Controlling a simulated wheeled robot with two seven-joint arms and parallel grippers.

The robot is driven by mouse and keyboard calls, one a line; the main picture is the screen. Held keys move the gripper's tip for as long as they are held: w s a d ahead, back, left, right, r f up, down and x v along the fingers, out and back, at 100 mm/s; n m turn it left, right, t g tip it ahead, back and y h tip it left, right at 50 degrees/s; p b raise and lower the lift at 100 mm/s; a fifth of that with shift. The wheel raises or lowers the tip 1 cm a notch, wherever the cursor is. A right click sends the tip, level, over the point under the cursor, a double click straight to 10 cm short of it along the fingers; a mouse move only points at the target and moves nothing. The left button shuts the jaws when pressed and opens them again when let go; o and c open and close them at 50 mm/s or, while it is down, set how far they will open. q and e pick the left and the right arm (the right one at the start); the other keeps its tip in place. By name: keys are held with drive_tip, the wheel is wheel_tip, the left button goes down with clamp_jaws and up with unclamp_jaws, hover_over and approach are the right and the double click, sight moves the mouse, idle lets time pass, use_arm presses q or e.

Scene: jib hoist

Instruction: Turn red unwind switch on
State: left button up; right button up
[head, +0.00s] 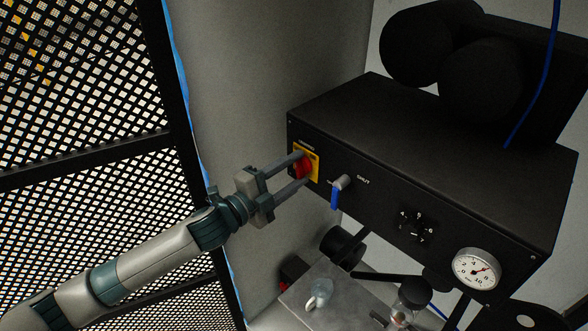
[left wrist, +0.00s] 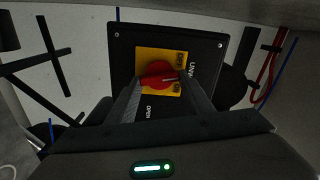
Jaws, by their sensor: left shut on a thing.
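The red unwind switch (head: 303,167) sits on a yellow plate (head: 314,176) at the left end of the black control box's front. In the left wrist view the red knob (left wrist: 157,75) shows on its yellow plate (left wrist: 148,55), with the panel lettering partly hidden. My left gripper (head: 300,169) reaches in from the left, with its fingers on either side of the red knob and shut on it. The knob's white mark points roughly to the right in the left wrist view. My right gripper is not in view.
The black box (head: 420,130) also bears a blue-handled valve (head: 336,194), a numbered dial (head: 416,227) and a white gauge (head: 477,269). A black mesh panel (head: 80,130) stands at left. A grey plate (head: 345,295) with a glass item lies below.

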use_arm(q)
drive_tip(key=shift+f+m, duration=0.1)
drive_tip(key=shift+m, duration=1.2)
drive_tip(key=o, duration=1.1)
drive_tip(key=shift+c, duration=0.2)
drive_tip(key=shift+s, duration=0.1)
drive_tip(key=b+v, duration=0.5)
drive_tip(key=v, duration=1.2)
drive_tip(key=shift+s+a, duration=0.1)
drive_tip(key=shift+a, duration=0.05)
